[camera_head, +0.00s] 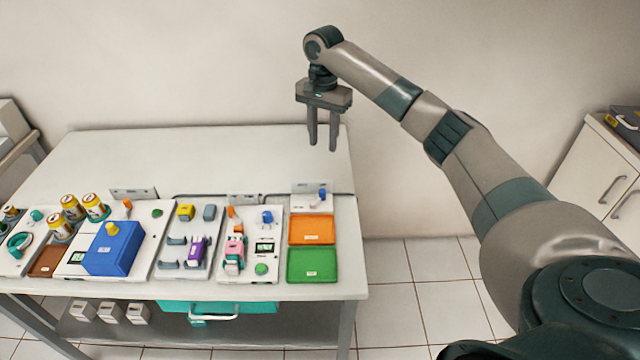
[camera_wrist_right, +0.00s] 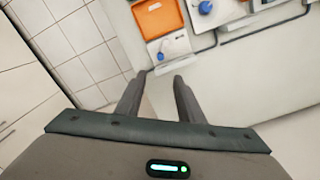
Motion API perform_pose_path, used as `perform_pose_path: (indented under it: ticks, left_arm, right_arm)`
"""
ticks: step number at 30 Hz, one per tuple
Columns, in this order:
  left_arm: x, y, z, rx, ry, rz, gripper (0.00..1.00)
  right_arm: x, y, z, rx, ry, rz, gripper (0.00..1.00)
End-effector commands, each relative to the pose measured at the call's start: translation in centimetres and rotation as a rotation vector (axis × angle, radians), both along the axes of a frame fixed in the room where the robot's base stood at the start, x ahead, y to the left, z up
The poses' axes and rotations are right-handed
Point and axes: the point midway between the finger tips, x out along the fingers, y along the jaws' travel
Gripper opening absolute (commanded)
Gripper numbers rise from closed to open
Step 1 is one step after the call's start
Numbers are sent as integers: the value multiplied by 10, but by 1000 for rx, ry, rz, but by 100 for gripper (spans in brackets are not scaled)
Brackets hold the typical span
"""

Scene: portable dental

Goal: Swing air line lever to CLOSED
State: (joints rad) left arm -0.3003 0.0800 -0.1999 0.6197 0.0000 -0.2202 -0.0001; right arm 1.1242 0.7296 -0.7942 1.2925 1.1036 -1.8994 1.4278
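A small blue lever (camera_head: 321,195) stands on a white block at the back right of the table, behind the orange tray. It looks like the air line lever, though its label is too small to read. The same blue part shows in the right wrist view (camera_wrist_right: 160,56), just beyond my fingertips. My right gripper (camera_head: 323,145) is open and empty, pointing down, above and behind that block and apart from it. Its two fingers also show in the right wrist view (camera_wrist_right: 158,82). My left gripper is not in view.
An orange tray (camera_head: 311,238) and a green tray (camera_head: 312,278) lie in front of the block. To the left are a white panel with a blue knob (camera_head: 267,217), a tool rack (camera_head: 190,230) and a blue box (camera_head: 113,252). The table's back strip (camera_head: 220,150) is clear.

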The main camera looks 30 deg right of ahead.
Motion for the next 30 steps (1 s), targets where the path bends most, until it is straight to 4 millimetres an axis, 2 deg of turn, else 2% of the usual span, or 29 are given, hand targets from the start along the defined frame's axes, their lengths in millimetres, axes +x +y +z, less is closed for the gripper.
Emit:
perform_pose_path:
  ticks: [8, 14, 20, 30]
  left_arm:
    - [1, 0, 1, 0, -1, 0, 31]
    - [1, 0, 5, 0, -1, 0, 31]
    - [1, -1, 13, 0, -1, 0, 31]
    - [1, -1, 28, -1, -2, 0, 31]
  right_arm:
    - [0, 0, -3, 0, 1, 0, 35]
    - [0, 0, -15, -1, 2, 0, 35]
    - [0, 0, -42, -1, 3, 0, 35]
    - [-1, 0, -104, -1, 3, -1, 35]
